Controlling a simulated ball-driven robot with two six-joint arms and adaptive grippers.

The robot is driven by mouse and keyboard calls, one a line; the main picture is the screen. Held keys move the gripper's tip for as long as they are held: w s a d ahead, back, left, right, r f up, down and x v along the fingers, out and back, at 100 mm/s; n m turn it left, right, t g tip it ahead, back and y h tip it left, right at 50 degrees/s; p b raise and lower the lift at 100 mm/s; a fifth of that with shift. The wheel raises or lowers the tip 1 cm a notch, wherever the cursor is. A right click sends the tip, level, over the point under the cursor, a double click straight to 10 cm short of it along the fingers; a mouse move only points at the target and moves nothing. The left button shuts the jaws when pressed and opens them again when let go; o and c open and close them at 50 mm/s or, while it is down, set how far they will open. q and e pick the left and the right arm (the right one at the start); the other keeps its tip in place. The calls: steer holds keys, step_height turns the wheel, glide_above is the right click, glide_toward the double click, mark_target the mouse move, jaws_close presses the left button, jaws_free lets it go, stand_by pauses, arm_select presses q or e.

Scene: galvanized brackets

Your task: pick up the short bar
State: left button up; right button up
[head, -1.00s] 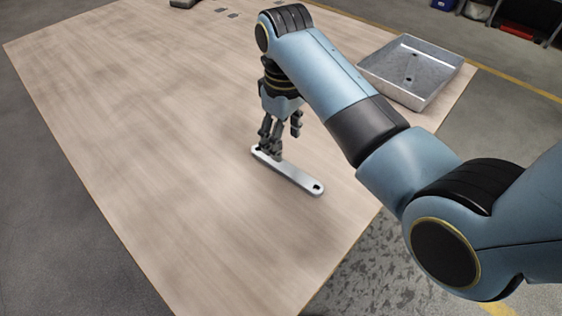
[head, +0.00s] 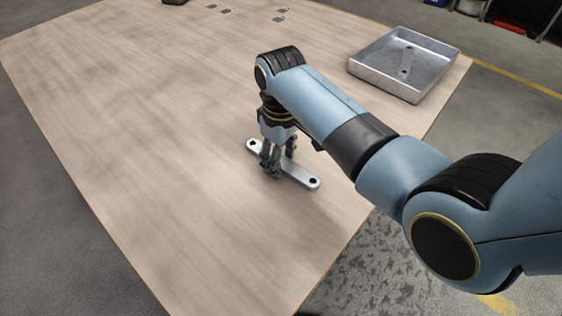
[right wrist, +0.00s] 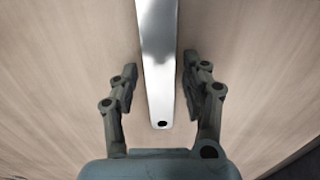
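The short bar (head: 298,174) is a flat silver metal bar with rounded ends and a dark hole near each end. It lies on the wooden table (head: 150,150). In the right wrist view the bar (right wrist: 160,85) runs between the two fingers of the gripper (right wrist: 158,82). The fingers are apart, with a gap on each side of the bar. My left gripper is not in view.
An open metal tray (head: 365,72) stands at the table's far right. Several small flat grey pieces (head: 280,17) and a dark object lie at the far edge. The left and middle of the table are clear.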

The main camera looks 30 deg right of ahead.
jaws_close()
steer(key=shift+r, duration=0.1)
